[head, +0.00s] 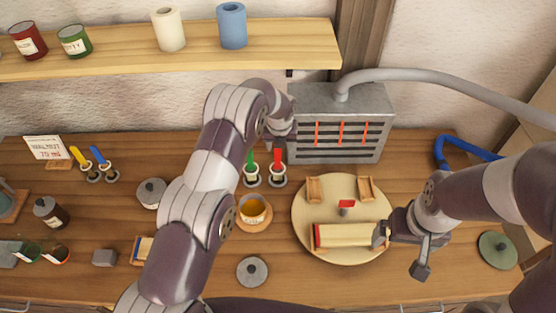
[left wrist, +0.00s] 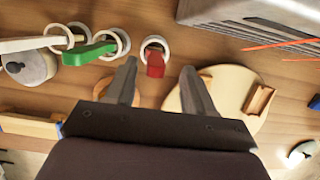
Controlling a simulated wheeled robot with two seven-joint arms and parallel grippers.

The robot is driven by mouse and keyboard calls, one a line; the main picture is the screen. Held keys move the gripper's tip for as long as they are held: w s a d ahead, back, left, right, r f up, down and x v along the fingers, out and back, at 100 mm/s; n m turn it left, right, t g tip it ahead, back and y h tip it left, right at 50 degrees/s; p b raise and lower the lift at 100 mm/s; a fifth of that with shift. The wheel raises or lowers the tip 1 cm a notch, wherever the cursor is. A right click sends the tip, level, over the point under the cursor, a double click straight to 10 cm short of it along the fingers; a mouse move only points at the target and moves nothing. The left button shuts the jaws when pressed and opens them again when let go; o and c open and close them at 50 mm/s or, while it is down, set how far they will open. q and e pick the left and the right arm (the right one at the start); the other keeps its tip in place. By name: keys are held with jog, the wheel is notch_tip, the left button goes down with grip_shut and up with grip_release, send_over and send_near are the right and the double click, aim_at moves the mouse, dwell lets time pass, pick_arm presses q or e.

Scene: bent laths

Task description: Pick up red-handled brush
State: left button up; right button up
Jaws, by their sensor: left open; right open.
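The red-handled brush (head: 277,158) stands handle up in a white ring holder (head: 277,181) at the middle of the bench. In the left wrist view its red handle (left wrist: 155,64) lies between the tips of my open left gripper (left wrist: 159,70), seen from above; I cannot tell whether they touch. In the head view my left gripper (head: 279,141) is close above the brush and partly hidden by its own arm. A green-handled brush (head: 250,158) stands just left of it. My right gripper (head: 401,252) is open at the right edge of the round board.
The round board (head: 343,190) carries a cream block (head: 345,236) and small wooden pieces. A grey vented box (head: 338,115) stands behind the brushes. A cup of amber liquid (head: 253,209) is in front. In the left wrist view a white-handled brush (left wrist: 25,44) stands beyond the green one.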

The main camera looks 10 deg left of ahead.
aim_at(277, 151)
pick_arm(q)
jog(key=shift+w+a+f+p, duration=0.1)
jog(key=shift+a+f+p, duration=0.15)
jog(key=shift+f+p, duration=0.75)
jog(key=shift+p+x, duration=0.55)
jog(key=shift+x, duration=0.7)
jog(key=shift+w+a+f, duration=0.1)
jog(key=shift+w+f, duration=0.1)
jog(key=shift+f, duration=0.2)
grip_shut()
jog(key=shift+r, duration=0.1)
